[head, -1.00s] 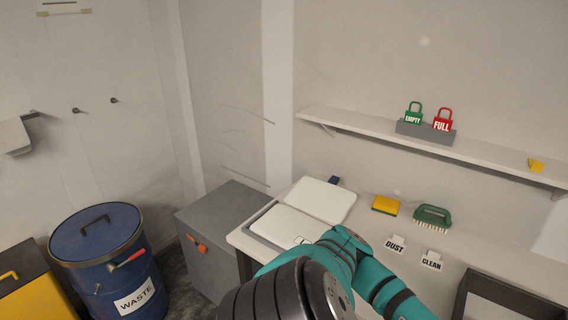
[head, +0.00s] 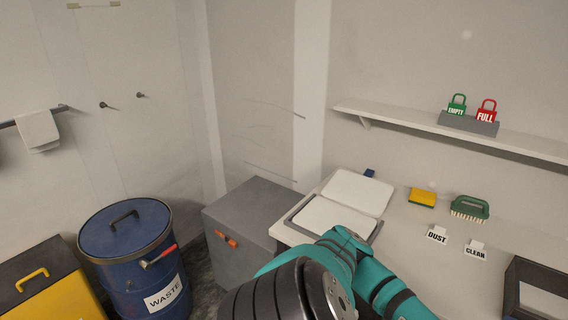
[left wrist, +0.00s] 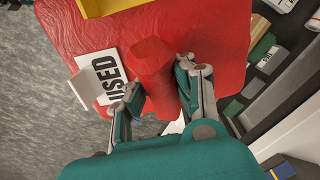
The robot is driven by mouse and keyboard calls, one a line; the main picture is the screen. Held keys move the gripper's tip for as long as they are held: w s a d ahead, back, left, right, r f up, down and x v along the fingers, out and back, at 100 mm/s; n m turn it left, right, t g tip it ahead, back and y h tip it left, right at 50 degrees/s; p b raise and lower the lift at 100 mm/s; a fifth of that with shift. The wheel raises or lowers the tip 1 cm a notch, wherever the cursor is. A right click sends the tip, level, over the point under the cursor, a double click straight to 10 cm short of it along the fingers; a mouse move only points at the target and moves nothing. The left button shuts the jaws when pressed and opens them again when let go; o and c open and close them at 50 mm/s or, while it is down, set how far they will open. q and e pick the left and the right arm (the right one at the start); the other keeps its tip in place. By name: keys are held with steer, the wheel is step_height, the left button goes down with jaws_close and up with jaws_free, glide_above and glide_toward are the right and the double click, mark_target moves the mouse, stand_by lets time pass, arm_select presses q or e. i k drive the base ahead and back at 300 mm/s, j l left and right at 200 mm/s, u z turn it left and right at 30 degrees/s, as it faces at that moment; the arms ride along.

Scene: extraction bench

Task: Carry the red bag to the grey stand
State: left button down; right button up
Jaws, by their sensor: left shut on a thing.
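The red bag (left wrist: 215,35) fills the upper middle of the left wrist view, with a white "USED" tag (left wrist: 97,78) on its left side. My left gripper (left wrist: 162,80) is shut on a gathered red part of the bag. The bag does not show in the head view. A grey box-like stand (head: 252,200) with an orange-red handle on its front stands on the floor, left of the bench. My right gripper is in neither view.
A blue waste drum (head: 140,270) and a yellow-and-black box (head: 60,295) stand left of the grey stand. The bench (head: 400,245) to the right carries a white-lidded tray, sponge, brush and labels. One arm of mine covers its front.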

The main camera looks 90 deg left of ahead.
mark_target(260, 214)
steer(key=k+u, duration=0.4)
steer(key=k+j+u, duration=0.2)
steer(key=u, duration=0.2)
steer(key=i+j+u, duration=0.1)
steer(key=j+u, duration=0.15)
steer(key=i+j+u, duration=0.25)
steer(key=j, duration=0.2)
steer(key=i+j+u, duration=0.1)
steer(key=j+u, duration=0.15)
steer(key=i+j, duration=0.6)
steer(key=j, duration=0.15)
steer(key=i+j, duration=0.6)
steer(key=j, duration=0.15)
